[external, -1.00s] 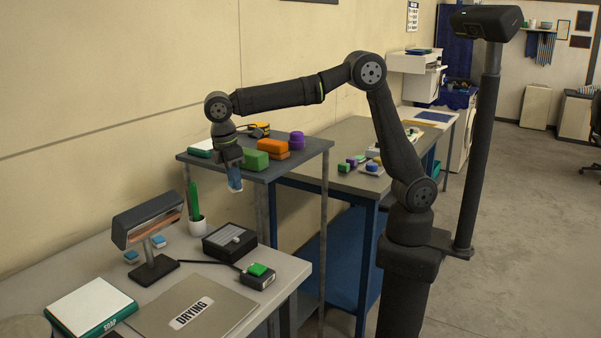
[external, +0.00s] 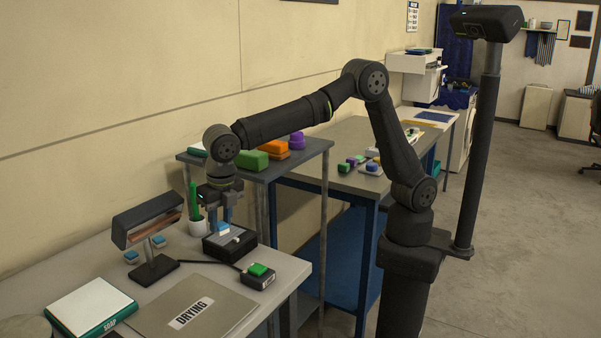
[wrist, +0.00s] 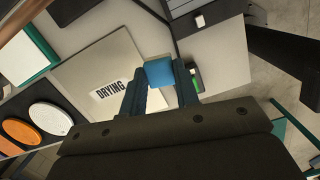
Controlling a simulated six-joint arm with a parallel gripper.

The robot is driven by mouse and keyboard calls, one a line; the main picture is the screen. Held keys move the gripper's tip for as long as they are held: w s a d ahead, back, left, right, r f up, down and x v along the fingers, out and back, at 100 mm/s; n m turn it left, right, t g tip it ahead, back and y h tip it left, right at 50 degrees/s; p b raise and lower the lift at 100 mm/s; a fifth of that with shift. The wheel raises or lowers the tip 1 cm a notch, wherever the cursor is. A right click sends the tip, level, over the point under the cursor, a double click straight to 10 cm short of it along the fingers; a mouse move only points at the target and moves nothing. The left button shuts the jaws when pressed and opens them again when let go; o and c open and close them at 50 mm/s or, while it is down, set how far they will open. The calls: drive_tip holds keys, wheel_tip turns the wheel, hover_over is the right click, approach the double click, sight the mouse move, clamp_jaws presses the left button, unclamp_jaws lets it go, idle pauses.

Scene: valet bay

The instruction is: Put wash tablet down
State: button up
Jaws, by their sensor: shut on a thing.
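The blue wash tablet (external: 223,228) is held between the fingers of my gripper (external: 219,220), above the near table and over or close to the black box (external: 229,242) with a grey top. The external view does not show clearly whether it touches the box. In the wrist view, the tablet (wrist: 159,72) shows as a blue block between the two dark fingers of my gripper (wrist: 160,88). Two small blue-and-white tablets (external: 131,257) lie on the table near the lamp.
A lamp-like stand (external: 150,235) is left of my gripper, close to a white cup (external: 197,226) with a green item. A green-button box (external: 259,275) and the DRYING mat (external: 205,305) lie in front. A green-and-white SOAP box (external: 92,305) is front left.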

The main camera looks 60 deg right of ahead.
drive_tip(key=shift+s+a+f+n, duration=0.15)
drive_tip(key=shift+s+a+n, duration=0.3)
drive_tip(key=shift+n, duration=0.35)
drive_tip(key=shift+s+a+f, duration=0.1)
drive_tip(key=shift+a+f, duration=0.05)
drive_tip(key=shift+a, duration=0.15)
hover_over(218, 303)
drive_tip(key=f, duration=0.6)
drive_tip(key=shift+s+d+f, duration=0.1)
drive_tip(key=shift+s+f, duration=0.1)
drive_tip(key=shift+f, duration=2.2)
drive_tip(key=shift+f, duration=0.2)
drive_tip(key=o, duration=0.9)
drive_tip(key=shift+o, duration=0.2)
drive_tip(key=shift+r, duration=0.15)
